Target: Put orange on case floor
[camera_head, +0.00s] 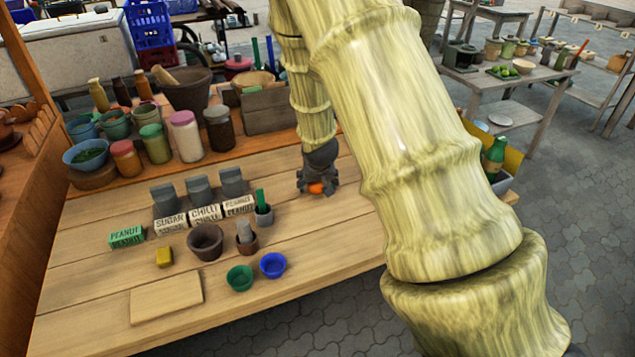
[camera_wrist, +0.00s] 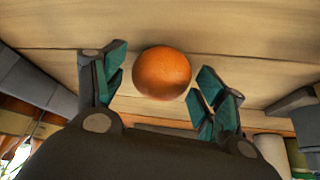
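The orange (camera_wrist: 162,73) sits on the wooden table in the wrist view, between my fingertips. It also shows in the head view (camera_head: 316,188), partly covered by my fingers. My gripper (camera_head: 318,184) points down at the table right of the label blocks. In the wrist view my gripper (camera_wrist: 163,80) is open, with a finger on each side of the orange and small gaps to it. I cannot tell surely which thing is the case; a container with a green bottle (camera_head: 494,158) stands at the table's right side, partly hidden by my arm.
Label blocks (camera_head: 205,213), a brown mortar (camera_head: 205,242), a green bowl (camera_head: 240,278) and a blue bowl (camera_head: 273,265) stand left of my gripper. Jars (camera_head: 186,135) and a wooden box (camera_head: 268,112) stand behind. The table's front right is bare.

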